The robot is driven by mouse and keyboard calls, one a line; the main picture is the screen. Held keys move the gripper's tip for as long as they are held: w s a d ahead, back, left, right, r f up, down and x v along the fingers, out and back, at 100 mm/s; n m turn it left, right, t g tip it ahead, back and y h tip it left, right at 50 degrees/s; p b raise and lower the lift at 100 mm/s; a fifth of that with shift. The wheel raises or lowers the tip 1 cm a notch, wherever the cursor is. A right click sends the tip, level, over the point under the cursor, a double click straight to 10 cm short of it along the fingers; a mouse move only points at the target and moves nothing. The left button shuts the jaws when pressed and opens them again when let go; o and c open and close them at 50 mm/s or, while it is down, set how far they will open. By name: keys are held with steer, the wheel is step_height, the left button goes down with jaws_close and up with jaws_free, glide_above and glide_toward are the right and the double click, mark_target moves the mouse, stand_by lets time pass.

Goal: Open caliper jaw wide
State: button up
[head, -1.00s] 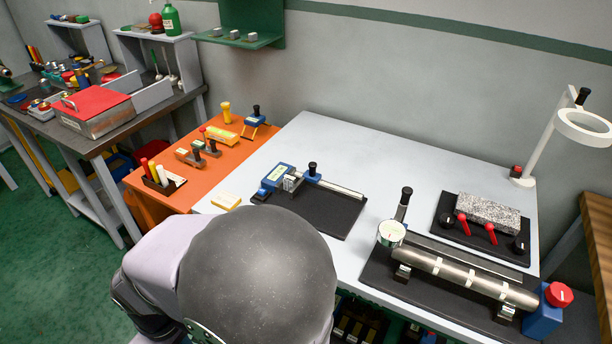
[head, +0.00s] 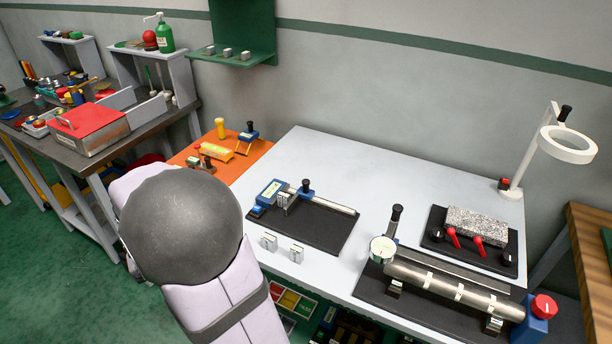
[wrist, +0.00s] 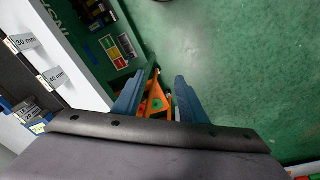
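The caliper (head: 268,193) lies on a black mat (head: 325,231) on the white table in the head view. It has a blue body with a pale display, a steel beam and a black knob (head: 306,186). Its jaws look close together, though the gap is too small to judge. In the wrist view, my gripper (wrist: 160,90) has its two blue fingers apart, over the green floor beyond the table edge. An orange object shows between and behind them; I cannot tell what it is. My arm hides the gripper in the head view. The gripper is away from the caliper.
Two small blocks (head: 269,242) stand at the table's front edge; the wrist view shows blocks marked 30 mm (wrist: 24,41) and 40 mm (wrist: 57,77). A pipe on supports (head: 455,287), a granite block (head: 476,221) and a lamp (head: 566,145) occupy the right. The table's back middle is clear.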

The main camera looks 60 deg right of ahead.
steer(key=w+d+r+m+h+p, duration=0.1)
steer(key=d+r+m, duration=0.1)
steer(key=d, duration=0.4)
steer(key=w+d+r+m+p, duration=0.1)
steer(key=w+d+m, duration=0.1)
steer(key=d, duration=0.4)
step_height(320, 180, up, 4)
steer(key=m+g+h+p, duration=0.2)
steer(key=m+p, duration=0.3)
steer(key=m, duration=0.6)
glide_above(306, 181)
steer(key=a, duration=0.2)
steer(key=shift+w+p+x, duration=0.2)
steer(key=shift+p+x, duration=0.5)
steer(key=shift+x, duration=1.1)
steer(key=shift+w+p+x, duration=0.25)
steer(key=shift+p+x, duration=0.4)
steer(key=shift+x, duration=1.15)
steer(key=shift+a+f, duration=0.1)
jaws_close()
